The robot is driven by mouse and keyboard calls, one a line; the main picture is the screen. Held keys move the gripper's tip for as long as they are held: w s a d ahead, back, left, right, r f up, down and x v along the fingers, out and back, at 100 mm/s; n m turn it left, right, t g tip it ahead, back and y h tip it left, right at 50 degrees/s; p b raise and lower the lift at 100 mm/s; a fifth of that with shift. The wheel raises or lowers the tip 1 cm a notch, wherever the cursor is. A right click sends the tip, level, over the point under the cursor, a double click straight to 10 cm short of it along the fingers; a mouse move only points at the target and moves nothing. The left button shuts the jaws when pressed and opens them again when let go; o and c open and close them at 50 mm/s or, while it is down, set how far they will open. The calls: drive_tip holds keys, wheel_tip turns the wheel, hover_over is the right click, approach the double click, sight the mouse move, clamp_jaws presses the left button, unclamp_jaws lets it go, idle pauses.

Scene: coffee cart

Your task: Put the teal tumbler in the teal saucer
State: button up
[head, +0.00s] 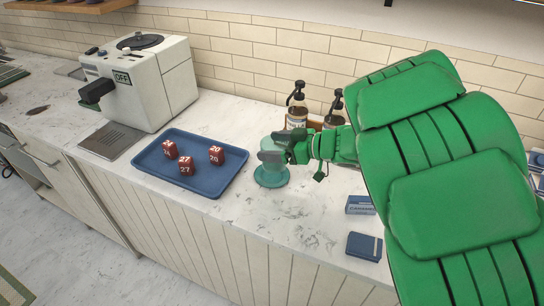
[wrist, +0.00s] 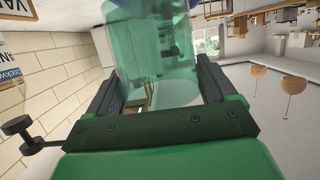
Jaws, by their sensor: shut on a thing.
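The teal tumbler (head: 265,145) is see-through and stands roughly upright over the teal saucer (head: 271,181) on the counter in the head view. My gripper (head: 281,151) reaches in from the right and is shut on the tumbler's sides. In the wrist view the tumbler (wrist: 158,62) fills the space between the two dark fingers of my gripper (wrist: 157,82). The saucer does not show there. The tumbler's bottom is at or just above the saucer; I cannot tell whether they touch.
A blue tray (head: 226,184) with red numbered blocks (head: 185,166) lies left of the saucer. A white coffee machine (head: 140,80) stands behind it. Pump bottles (head: 297,113) stand behind my gripper. A blue box (head: 359,205) and dark blue item (head: 364,246) lie right. Counter in front is clear.

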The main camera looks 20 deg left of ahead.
sight(270, 148)
drive_tip(key=shift+w+a+f, duration=0.3)
drive_tip(key=shift+w+f, duration=0.1)
drive_tip(key=shift+f, duration=0.2)
drive_tip(key=shift+w+a+f, duration=0.3)
drive_tip(key=shift+w+f, duration=0.05)
drive_tip(key=shift+f, duration=0.2)
drive_tip(key=shift+w+a+f, duration=0.3)
drive_tip(key=shift+w+f, duration=0.1)
drive_tip(key=shift+f, duration=1.7)
drive_tip(key=shift+f, duration=0.3)
drive_tip(key=o, duration=1)
drive_tip(key=shift+d+r, duration=0.15)
drive_tip(key=shift+r, duration=0.25)
drive_tip(key=v, duration=1.1)
drive_tip(key=shift+d, duration=0.4)
drive_tip(key=shift+r, duration=0.1)
